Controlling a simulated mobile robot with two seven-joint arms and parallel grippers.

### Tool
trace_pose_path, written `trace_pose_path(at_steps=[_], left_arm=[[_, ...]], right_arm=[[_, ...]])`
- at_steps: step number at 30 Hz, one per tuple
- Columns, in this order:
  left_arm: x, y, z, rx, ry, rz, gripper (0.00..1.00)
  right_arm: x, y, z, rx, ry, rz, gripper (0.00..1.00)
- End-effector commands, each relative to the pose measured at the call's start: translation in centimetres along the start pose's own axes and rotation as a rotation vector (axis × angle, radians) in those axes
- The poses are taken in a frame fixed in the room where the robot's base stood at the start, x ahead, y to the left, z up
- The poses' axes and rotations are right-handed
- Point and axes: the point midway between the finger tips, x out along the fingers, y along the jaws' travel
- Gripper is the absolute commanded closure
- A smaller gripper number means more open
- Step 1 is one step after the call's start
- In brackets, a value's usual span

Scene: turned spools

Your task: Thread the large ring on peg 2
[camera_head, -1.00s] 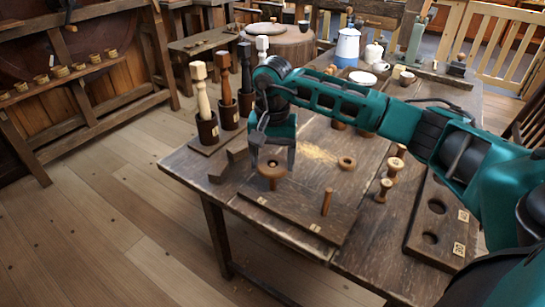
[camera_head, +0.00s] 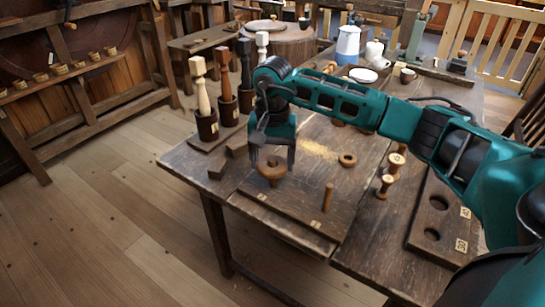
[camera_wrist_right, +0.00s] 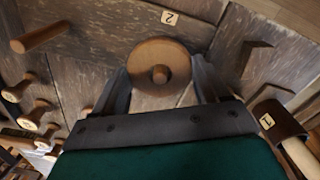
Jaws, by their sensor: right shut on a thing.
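Whether the ring touches the board is hard to tell. The other peg (camera_head: 328,198) stands bare at the board's right. My left gripper is not in view.
Spools (camera_head: 385,186) stand to the right, by a board with round holes (camera_head: 437,215). Cups holding turned handles (camera_head: 207,125) stand at the left edge, near dark blocks (camera_head: 236,148).

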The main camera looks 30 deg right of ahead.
Motion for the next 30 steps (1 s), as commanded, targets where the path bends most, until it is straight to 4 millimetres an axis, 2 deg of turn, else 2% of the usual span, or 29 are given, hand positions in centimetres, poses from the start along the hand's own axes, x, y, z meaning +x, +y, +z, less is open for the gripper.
trace_pose_path(at_steps=[6,7,15,30], left_arm=[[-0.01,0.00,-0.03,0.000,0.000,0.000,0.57],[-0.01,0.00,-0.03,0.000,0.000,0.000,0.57],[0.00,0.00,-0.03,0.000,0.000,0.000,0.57],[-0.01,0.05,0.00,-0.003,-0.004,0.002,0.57]], right_arm=[[-0.05,0.00,-0.02,0.000,0.000,0.000,0.55],[-0.04,0.00,-0.02,0.000,0.000,0.000,0.25],[-0.03,0.00,-0.01,0.000,0.000,0.000,0.00],[-0.01,0.00,0.01,0.000,0.000,0.000,0.00]])
